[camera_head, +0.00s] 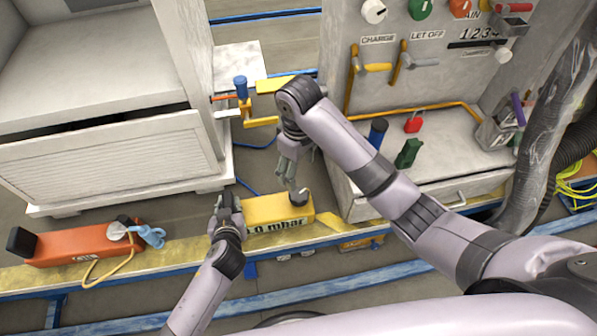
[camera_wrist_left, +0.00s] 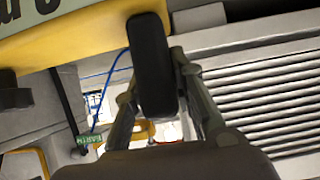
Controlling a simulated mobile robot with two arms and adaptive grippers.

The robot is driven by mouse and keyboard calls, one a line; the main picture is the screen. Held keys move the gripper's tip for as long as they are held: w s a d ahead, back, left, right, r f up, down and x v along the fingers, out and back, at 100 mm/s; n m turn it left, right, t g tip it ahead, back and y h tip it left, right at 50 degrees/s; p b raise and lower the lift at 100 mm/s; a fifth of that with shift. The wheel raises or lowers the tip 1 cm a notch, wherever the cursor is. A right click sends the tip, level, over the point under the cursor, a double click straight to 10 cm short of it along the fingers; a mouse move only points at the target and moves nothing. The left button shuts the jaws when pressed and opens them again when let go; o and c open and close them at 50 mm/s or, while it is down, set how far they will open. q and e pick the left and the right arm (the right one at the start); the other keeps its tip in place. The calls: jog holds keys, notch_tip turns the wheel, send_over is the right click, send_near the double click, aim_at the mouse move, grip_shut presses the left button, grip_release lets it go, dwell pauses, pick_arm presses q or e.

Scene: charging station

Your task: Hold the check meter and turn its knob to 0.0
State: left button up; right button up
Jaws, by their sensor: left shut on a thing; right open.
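The check meter is a yellow box (camera_head: 268,211) on the yellow-topped ledge, with "mbar" lettering on its near side; the start of the reading is unclear. Its dark knob (camera_head: 299,197) is near its right end. My left gripper (camera_head: 226,203) is at the meter's left end. In the left wrist view its fingers close on the meter's black grip (camera_wrist_left: 152,65), with the yellow body (camera_wrist_left: 70,35) above and to the left. My right gripper (camera_head: 289,180) is open, pointing down just left of and above the knob, apparently not around it.
An orange device (camera_head: 80,245) with a blue clip (camera_head: 152,236) lies on the ledge at left. A grey panel with knobs and yellow levers (camera_head: 375,68) stands at the back right, above a counter with a green object (camera_head: 408,153). A white slatted cabinet (camera_head: 110,165) stands behind left.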

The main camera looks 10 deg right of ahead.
pick_arm(q)
jog(key=o, duration=1.1)
jog(key=shift+s, duration=0.1)
